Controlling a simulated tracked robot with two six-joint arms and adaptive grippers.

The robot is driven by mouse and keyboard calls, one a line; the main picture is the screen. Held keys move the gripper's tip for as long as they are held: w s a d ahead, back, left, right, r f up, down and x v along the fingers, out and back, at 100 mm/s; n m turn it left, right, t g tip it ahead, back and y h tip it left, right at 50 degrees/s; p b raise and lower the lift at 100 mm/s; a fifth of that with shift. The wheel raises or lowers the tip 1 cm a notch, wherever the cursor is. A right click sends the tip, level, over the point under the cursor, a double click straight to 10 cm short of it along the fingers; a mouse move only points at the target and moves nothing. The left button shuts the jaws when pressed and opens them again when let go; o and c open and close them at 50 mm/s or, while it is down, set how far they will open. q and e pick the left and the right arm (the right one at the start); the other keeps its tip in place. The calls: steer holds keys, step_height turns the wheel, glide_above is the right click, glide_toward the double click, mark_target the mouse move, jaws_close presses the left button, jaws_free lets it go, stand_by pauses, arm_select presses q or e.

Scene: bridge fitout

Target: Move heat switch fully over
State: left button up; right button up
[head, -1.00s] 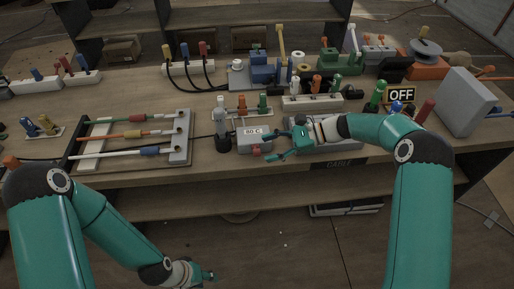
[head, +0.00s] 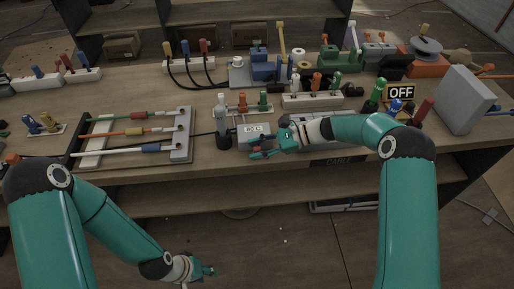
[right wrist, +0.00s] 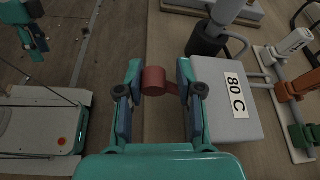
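The heat switch is a grey box (head: 256,143) with a white label reading 80 C; in the right wrist view the box (right wrist: 228,110) is at right. A short red knob (right wrist: 154,80) sticks out from its side on a thin red arm. My right gripper (right wrist: 160,82) is open, with the knob between its fingertips, nearer the left finger; I cannot tell whether they touch. In the head view my right gripper (head: 256,149) is at the box's front and hides the knob. My left gripper (head: 210,272) hangs low before the bench; its opening is too small to judge.
A panel with three coloured levers (head: 182,150) lies further left. A red, white and green peg strip (head: 243,109) is behind. An OFF sign (head: 400,93) stands at right.

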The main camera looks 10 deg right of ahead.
mark_target(258, 164)
steer(key=shift+f, duration=0.15)
jaws_close()
steer(key=shift+s+f, duration=0.1)
steer(key=shift+f+b, duration=0.2)
steer(key=shift+b, duration=0.45)
steer(key=f+n+t+b, duration=0.1)
steer(key=b, duration=0.4)
steer(key=n+t+b, duration=0.1)
steer(key=n+b, duration=0.1)
steer(key=b, duration=0.4)
steer(key=s+f+n+t+b, duration=0.1)
steer(key=b, duration=0.4)
steer(key=shift+f+n+y, duration=0.3)
steer(key=shift+f+n, duration=0.05)
steer(key=shift+n, duration=0.05)
steer(key=shift+w, duration=0.1)
